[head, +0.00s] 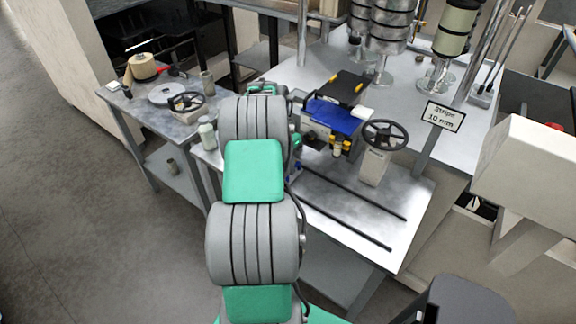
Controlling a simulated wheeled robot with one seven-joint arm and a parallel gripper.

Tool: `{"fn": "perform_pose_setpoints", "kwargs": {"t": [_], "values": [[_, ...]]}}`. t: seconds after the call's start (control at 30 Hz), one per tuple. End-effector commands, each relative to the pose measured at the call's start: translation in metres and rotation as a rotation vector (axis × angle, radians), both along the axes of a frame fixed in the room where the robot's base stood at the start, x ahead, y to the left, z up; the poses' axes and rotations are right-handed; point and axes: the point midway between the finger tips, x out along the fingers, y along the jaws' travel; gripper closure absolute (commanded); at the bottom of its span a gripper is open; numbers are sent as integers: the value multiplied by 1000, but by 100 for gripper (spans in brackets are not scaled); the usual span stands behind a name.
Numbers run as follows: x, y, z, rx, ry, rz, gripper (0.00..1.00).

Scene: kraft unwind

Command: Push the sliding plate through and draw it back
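A dark flat plate (350,86) with yellow strips lies on top of a small machine on the grey metal bench, right of my arm. A blue part (338,117) sits just in front of it. Several yellow knobs or posts (340,147) stand below the blue part. I cannot tell for sure which part is the sliding plate. My grey and green arm reaches up the middle of the view, and its far end is close to the left side of this machine. My gripper's fingers cannot be made out, and contact with the machine cannot be judged.
A black handwheel (385,135) on a pale post stands right of the machine. Two thin dark rails (356,192) run across the bench front.

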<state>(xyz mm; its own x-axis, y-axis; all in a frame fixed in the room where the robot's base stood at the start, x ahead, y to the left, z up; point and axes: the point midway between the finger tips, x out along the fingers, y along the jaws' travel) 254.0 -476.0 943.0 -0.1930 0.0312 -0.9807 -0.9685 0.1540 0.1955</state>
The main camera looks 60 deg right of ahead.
Motion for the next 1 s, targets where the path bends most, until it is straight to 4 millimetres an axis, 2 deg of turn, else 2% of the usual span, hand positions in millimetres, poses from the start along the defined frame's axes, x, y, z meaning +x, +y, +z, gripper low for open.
{"fn": "perform_pose_setpoints", "kwargs": {"t": [0.37,0.67,0.97,1.0], "values": [[2,-1,1,-1,-1,1,100],[45,-8,0,-4,-2,3,100],[51,-8,2,-6,-4,6,100],[51,-8,2,-6,-5,6,85]]}}
